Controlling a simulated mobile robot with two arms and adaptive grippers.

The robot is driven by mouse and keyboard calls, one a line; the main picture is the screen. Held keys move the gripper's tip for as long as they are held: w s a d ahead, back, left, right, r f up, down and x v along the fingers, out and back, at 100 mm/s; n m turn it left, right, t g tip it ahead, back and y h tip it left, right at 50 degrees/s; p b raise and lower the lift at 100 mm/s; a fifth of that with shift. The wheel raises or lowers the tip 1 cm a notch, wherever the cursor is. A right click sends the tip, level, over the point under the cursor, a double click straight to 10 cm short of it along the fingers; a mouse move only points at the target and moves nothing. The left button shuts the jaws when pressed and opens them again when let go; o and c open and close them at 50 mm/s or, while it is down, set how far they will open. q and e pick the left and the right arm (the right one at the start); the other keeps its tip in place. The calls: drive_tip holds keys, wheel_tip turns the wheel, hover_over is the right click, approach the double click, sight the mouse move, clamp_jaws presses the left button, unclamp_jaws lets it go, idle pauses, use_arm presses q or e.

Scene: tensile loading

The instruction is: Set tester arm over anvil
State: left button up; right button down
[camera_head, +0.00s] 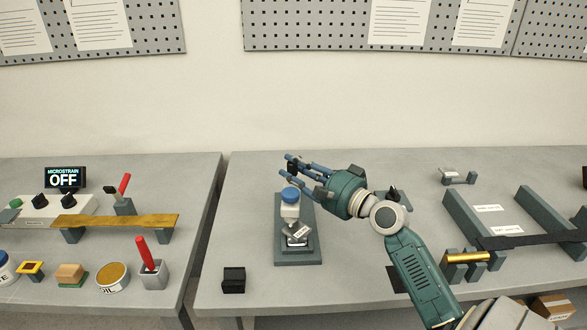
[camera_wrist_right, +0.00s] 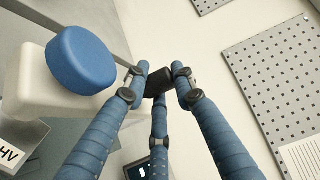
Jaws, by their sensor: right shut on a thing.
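The tester stands on the right bench with a grey-green base (camera_head: 314,262). Its white head with a blue cap (camera_head: 290,195) shows at the upper part; the blue cap (camera_wrist_right: 80,60) and the white head (camera_wrist_right: 35,82) with an HV label fill the left of the right wrist view. A small labelled block (camera_head: 297,232) sits on the base in front of the head, around where the anvil is. My right gripper (camera_head: 298,175) is behind and above the head, its fingers closed around a small black grip (camera_wrist_right: 157,84). Whether the grip joins the tester arm is hidden.
A black block (camera_head: 233,280) lies left of the tester. A brass cylinder (camera_head: 467,257) on supports and a grey frame (camera_head: 475,220) stand at right. A gap separates the left bench (camera_head: 190,185), which holds a MICROSTRAIN display (camera_head: 65,178) and red-handled tools.

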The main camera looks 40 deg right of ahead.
drive_tip(key=shift+d+f, duration=0.25)
drive_tip(key=shift+d, duration=0.1)
idle(0.6)
